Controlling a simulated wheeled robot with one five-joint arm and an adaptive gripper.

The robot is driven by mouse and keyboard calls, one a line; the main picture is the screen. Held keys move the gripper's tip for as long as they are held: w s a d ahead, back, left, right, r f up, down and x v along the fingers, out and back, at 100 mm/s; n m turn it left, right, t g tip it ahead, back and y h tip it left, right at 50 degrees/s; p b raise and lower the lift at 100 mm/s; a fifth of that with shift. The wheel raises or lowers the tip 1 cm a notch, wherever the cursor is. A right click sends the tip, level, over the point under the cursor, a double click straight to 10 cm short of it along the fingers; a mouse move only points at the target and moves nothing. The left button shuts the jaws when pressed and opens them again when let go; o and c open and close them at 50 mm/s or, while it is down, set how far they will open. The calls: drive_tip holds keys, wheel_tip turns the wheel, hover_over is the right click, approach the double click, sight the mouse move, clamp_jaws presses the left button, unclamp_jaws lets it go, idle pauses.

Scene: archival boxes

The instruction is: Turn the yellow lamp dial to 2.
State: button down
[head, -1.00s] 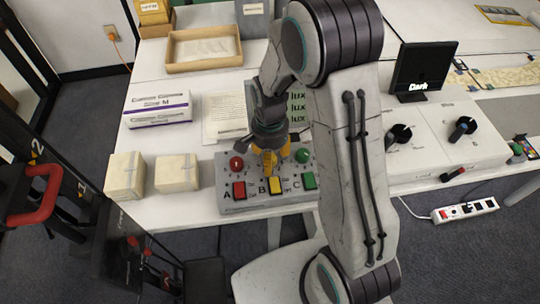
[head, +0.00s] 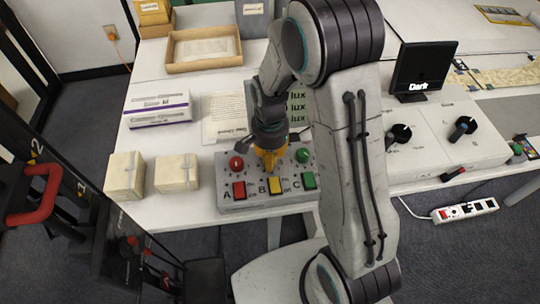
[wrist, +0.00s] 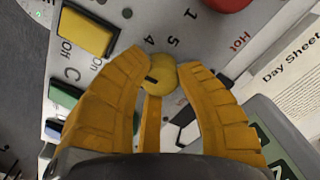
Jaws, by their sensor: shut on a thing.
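The yellow dial (wrist: 165,78) is a round knob with a black mark, on the grey control panel (wrist: 207,42). In the wrist view the mark points to the left; the printed 4, 5 and 1 show above the dial. Other numbers, including 2, are not readable. My gripper (wrist: 161,64) has its yellow fingers shut around the dial. In the head view my gripper (head: 269,172) reaches down on the panel (head: 229,206), between the red dial (head: 236,162) and the green dial (head: 302,156), and hides the yellow dial. The yellow switch B (head: 275,186) lies just in front.
The red switch A (head: 239,190) and green switch C (head: 310,181) flank the yellow switch. Two small boxes (head: 125,175) (head: 176,172) stand left of the panel. A screen (head: 424,70) at the right reads "Dark". A printed sheet (head: 225,120) lies behind the panel.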

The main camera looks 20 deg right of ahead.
drive_tip(key=n+b, duration=0.1)
drive_tip(key=n, duration=0.2)
drive_tip(key=shift+f, duration=0.15)
drive_tip(key=shift+n+b, duration=0.3)
drive_tip(key=shift+n, duration=1.8)
drive_tip(key=shift+s, duration=0.1)
drive_tip(key=c, duration=0.8)
unclamp_jaws()
wheel_tip(320, 180, up, 12)
drive_tip(key=shift+r, duration=0.1)
